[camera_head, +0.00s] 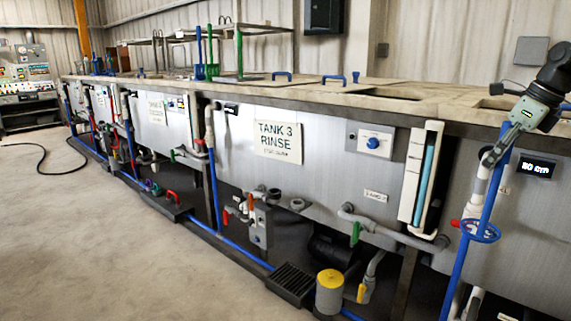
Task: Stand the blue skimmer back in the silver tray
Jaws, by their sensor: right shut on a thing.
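My right gripper (492,155) comes down from the right edge, in front of the third tank's face. It is shut on a slim thing, which I take to be the blue skimmer; a long blue pole runs down beside the fingers, but a blue pipe with a handwheel lies along the same line and I cannot separate them. Far off on the tank tops, a blue upright tool (199,52) and a green upright tool (239,52) stand. I cannot make out the silver tray for sure. My left gripper is out of view.
A long row of tanks carries the sign TANK 3 RINSE (278,142). A blue handwheel (481,231), a white gauge (421,175) and a yellow-topped canister (329,291) stand along its front. The concrete floor (90,255) at left is clear except for a black hose.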

